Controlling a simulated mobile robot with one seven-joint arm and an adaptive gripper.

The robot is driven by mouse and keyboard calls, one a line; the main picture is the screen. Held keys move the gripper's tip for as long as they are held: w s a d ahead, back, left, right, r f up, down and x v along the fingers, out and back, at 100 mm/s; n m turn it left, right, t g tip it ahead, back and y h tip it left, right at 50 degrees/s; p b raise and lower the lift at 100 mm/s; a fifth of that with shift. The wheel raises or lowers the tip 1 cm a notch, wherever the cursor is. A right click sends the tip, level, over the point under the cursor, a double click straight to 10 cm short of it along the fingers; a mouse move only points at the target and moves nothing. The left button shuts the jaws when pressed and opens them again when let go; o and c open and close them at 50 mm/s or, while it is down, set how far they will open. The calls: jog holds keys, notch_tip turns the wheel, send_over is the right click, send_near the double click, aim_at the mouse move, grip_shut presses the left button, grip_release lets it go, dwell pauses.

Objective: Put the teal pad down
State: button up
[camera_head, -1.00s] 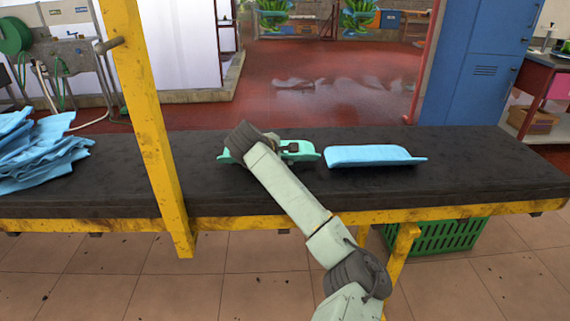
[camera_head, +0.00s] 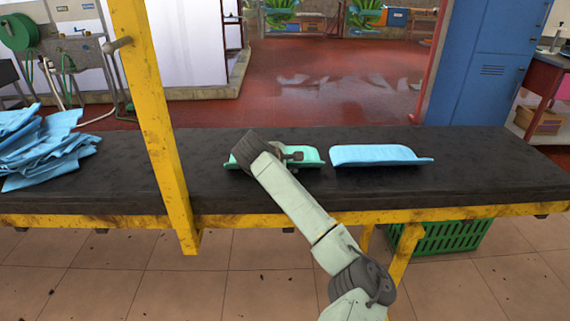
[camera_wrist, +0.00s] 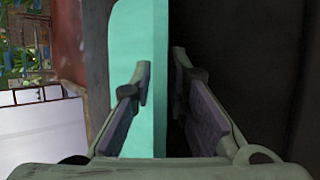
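The teal pad (camera_head: 305,157) lies lengthwise on the dark tabletop, left of the light blue pad (camera_head: 381,155). It also shows in the wrist view as a long teal surface (camera_wrist: 130,45) with a straight edge. My gripper (camera_wrist: 161,62) is at the pad; in the wrist view one finger overlaps its teal face and the other stands past its edge. A dark gap shows between the edge and the right finger, so the fingers look open around the pad.
The dark table (camera_head: 480,175) has a yellow frame, and a yellow post (camera_head: 155,130) rises in front of its left part. Crumpled blue sheets (camera_head: 40,148) lie at the far left. A green crate (camera_head: 445,237) sits below. The tabletop's right end is clear.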

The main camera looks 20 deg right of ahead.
jog(key=shift+s+a+r, duration=0.15)
jog(key=shift+a+r, duration=0.05)
jog(key=shift+a, duration=0.05)
jog(key=b+v, duration=0.3)
jog(key=v, duration=0.8)
jog(key=shift+r, duration=0.25)
jog(key=shift+s, duration=0.1)
